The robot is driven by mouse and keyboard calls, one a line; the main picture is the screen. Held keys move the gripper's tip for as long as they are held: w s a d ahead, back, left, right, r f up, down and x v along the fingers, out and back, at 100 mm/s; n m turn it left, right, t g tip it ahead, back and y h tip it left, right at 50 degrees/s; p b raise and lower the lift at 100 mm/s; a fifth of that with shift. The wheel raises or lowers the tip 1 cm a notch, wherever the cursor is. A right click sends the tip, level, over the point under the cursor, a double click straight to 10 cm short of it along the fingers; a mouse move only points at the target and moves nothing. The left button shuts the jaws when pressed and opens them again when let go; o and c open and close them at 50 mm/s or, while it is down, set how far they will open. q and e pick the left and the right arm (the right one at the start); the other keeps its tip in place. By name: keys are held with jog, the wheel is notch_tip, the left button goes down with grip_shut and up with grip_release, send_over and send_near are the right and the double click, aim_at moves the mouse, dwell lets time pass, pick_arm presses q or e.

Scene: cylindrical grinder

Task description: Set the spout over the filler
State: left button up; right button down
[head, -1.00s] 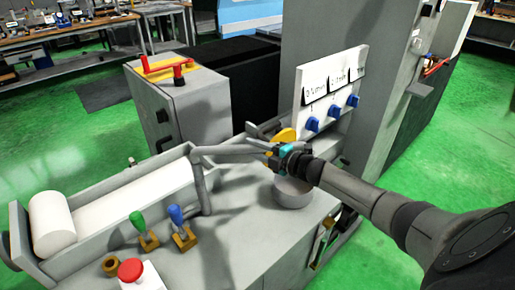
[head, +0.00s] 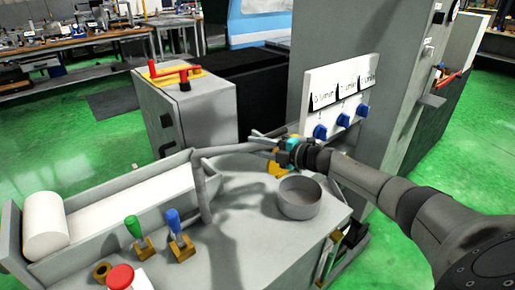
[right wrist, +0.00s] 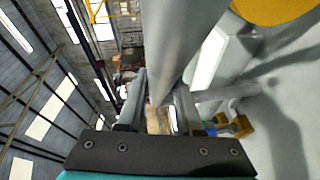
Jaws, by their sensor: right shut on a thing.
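The spout (head: 238,148) is a grey pipe on an upright post at the trough's right end. Its arm reaches right, to my right gripper (head: 283,148). That gripper is shut on the spout near its free end; in the right wrist view the pipe (right wrist: 180,45) runs up between the fingers. The filler appears to be the round, open grey cup (head: 299,202) on the machine top. The spout's end is behind the cup and to its left, not over it. My left gripper is not in view.
A trough with a white roll (head: 135,207) lies left. Green (head: 133,226) and blue (head: 174,221) levers and a red button (head: 120,277) stand in front. A panel with blue knobs (head: 343,119) rises behind my right gripper. A yellow part (head: 277,169) sits behind the cup.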

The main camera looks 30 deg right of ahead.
jog(key=shift+a+r, duration=0.1)
jog(key=shift+a, duration=0.05)
jog(key=c, duration=0.6)
grip_release()
jog(key=shift+s+d, duration=0.35)
jog(key=shift+s, duration=0.05)
jog(key=shift+p+v, duration=1.5)
jog(key=shift+v, duration=5.7)
